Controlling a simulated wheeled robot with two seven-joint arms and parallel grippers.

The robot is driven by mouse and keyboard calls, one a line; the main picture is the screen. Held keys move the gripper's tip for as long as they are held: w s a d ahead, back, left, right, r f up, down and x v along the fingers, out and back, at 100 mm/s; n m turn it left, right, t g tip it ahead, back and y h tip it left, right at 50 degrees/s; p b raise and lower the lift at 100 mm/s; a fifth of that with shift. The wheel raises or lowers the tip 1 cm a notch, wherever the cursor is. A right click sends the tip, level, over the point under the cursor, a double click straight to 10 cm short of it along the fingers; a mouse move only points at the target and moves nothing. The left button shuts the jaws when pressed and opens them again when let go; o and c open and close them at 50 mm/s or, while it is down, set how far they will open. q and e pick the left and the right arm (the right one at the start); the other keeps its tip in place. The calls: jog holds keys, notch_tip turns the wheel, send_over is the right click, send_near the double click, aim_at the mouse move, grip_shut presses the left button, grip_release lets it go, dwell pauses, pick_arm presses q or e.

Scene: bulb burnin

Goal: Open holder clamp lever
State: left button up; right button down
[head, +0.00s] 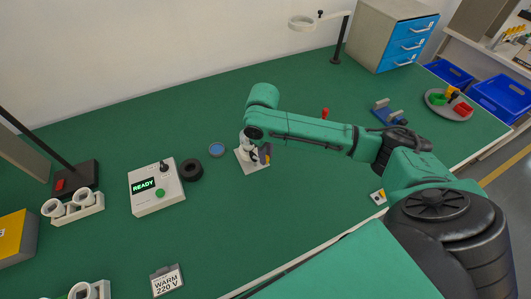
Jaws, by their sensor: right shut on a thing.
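The holder is a small white stand with a pale base plate (245,161) near the middle of the green table. My right arm reaches in from the right, and my right gripper (263,155) is down at the right side of the holder. It is shut on the clamp lever, which is small and mostly hidden by the fingers and wrist. I cannot tell the lever's angle. My left gripper is out of view.
A white tester box (160,199) reading READY stands left of the holder, with a black ring (191,169) and a blue-centred round dish (217,149) between. A "WARM 220 V" card (167,280) lies in front. A red piece (325,113) stands behind my forearm.

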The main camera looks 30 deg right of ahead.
jog(key=n+p, duration=0.1)
jog(key=d+n+p, duration=0.1)
jog(key=n+p, duration=0.1)
jog(key=w+n+p, duration=0.1)
jog(key=p, duration=0.1)
jog(key=shift+d+r+n, duration=0.15)
jog(key=shift+r+n, duration=0.15)
jog(key=shift+w+d+n+p, duration=0.1)
jog(key=shift+w+n+p, duration=0.1)
jog(key=shift+n+p, duration=0.25)
jog(key=n, duration=0.1)
jog(key=w+n+p, duration=0.1)
jog(key=shift+d+f+n, duration=0.1)
jog(key=shift+d+n, duration=0.1)
jog(key=shift+n, duration=0.15)
jog(key=shift+w+d+f+n+p, duration=0.1)
jog(key=shift+w+n+p, duration=0.2)
jog(key=shift+n, duration=0.5)
jog(key=shift+w+n+p, duration=0.25)
jog(key=shift+n+p, duration=0.05)
jog(key=shift+n, duration=0.5)
jog(key=c, duration=0.7)
grip_release()
